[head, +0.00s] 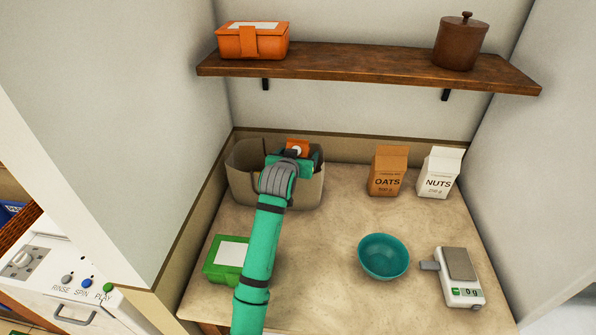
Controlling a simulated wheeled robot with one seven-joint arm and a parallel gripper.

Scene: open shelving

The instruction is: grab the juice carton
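A beige open bin (247,183) stands at the back left of the counter. A small orange block with a white round spot (298,145) shows over the bin, right at the end of my arm. It may be the top of the juice carton with its cap, but most of it is hidden and no label shows. My gripper (294,163) is over the bin, close against or around the orange thing. The wrist covers the fingers, so I cannot see whether they are open or shut.
On the counter are an oats carton (388,172), a nuts carton (438,173), a teal bowl (383,257), a scale (460,277) and a green box (222,262). A wooden shelf (360,66) above holds an orange box (252,42) and a brown canister (460,44). The counter's middle is clear.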

